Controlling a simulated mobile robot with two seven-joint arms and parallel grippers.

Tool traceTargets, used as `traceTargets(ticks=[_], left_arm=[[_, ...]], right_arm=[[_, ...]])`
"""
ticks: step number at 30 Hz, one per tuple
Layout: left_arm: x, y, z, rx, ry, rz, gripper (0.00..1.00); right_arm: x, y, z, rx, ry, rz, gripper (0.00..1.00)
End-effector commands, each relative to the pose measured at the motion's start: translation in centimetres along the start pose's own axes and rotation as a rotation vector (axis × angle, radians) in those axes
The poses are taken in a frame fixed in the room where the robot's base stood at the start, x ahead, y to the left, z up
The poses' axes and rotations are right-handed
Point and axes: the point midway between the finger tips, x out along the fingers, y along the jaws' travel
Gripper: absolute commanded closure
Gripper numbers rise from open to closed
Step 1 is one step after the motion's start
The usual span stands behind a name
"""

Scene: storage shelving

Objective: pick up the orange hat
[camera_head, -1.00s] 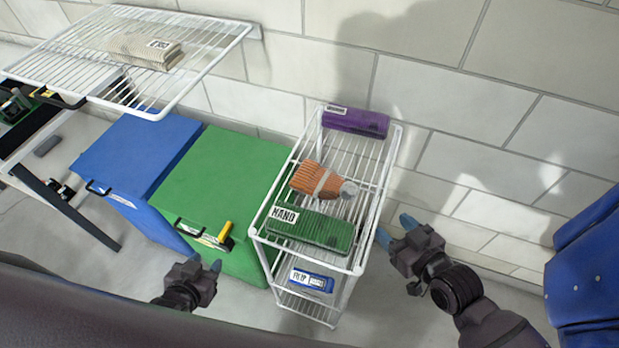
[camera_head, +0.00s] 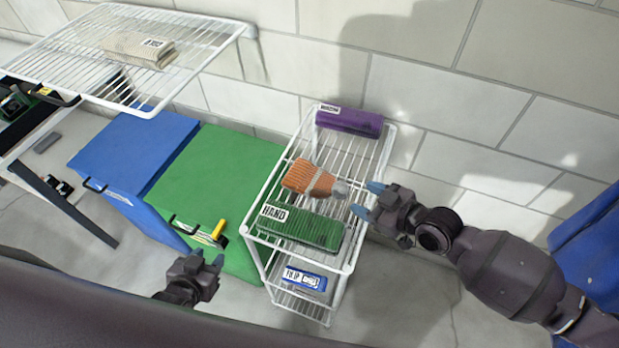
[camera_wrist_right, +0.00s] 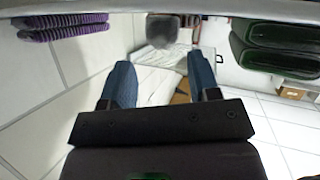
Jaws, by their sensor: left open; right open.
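The grey pom-pom (camera_wrist_right: 162,28) shows at the top of the right wrist view; the rest of the hat is mostly hidden there. My right gripper (camera_head: 368,200) is open and empty at the rack's right edge, close to the pom-pom and apart from it. Its blue fingers also show in the right wrist view (camera_wrist_right: 162,76). My left gripper (camera_head: 208,258) is open and empty, low in front of the green box.
A purple folded item (camera_head: 350,122) lies behind the hat, a green one (camera_head: 302,228) in front. A blue item (camera_head: 305,277) is on a lower shelf. Green (camera_head: 215,185) and blue (camera_head: 135,155) boxes stand left of the rack. A tiled wall is behind.

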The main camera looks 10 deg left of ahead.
Motion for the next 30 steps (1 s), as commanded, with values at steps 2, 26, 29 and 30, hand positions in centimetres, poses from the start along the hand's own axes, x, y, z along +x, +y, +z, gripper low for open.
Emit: traceTargets(ticks=[2,26,29,30], left_arm=[[0.0,0.0,0.1,0.0,-0.002,0.0,0.57],[-0.1,0.0,0.2,0.0,-0.004,0.0,0.57],[-0.1,0.0,0.1,0.0,-0.001,0.0,0.57],[-0.1,0.0,0.0,0.0,-0.001,0.0,0.57]], right_arm=[[0.6,0.0,0.0,0.001,-0.001,0.0,0.44],[6.0,-0.3,-0.3,0.001,-0.001,0.0,0.44],[6.0,-0.3,-0.3,0.001,-0.001,0.0,0.5],[6.0,-0.3,-0.3,0.001,-0.001,0.0,0.56]])
